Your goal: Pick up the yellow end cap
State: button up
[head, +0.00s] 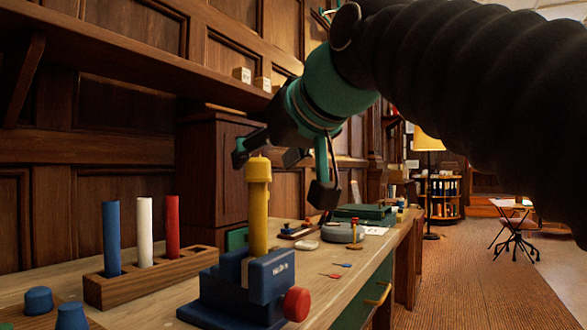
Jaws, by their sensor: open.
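The yellow end cap (259,170) sits on top of an upright yellow rod (259,222). The rod stands in a dark blue vise (271,276) with a red knob (296,304) on the table. My gripper (283,174) is open, with its fingers pointing down and spread. In the picture one finger is up and left of the cap and the other is to its right. The cap overlaps the space between the fingers; I cannot tell whether it lies between them in depth. No contact shows. The vise hides the rod's lower end.
A wooden rack (112,292) left of the vise holds upright blue (111,238), white (145,232) and red (172,226) rods. Blue caps (39,300) stand at the front left. Small tools (331,275), a grey round object (342,233) and green cases (365,213) lie farther back.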

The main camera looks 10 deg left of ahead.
aim_at(263, 161)
jog(key=x, duration=0.3)
jog(key=shift+w+a, duration=0.15)
jog(key=shift+w, duration=0.1)
jog(key=c, duration=1.2)
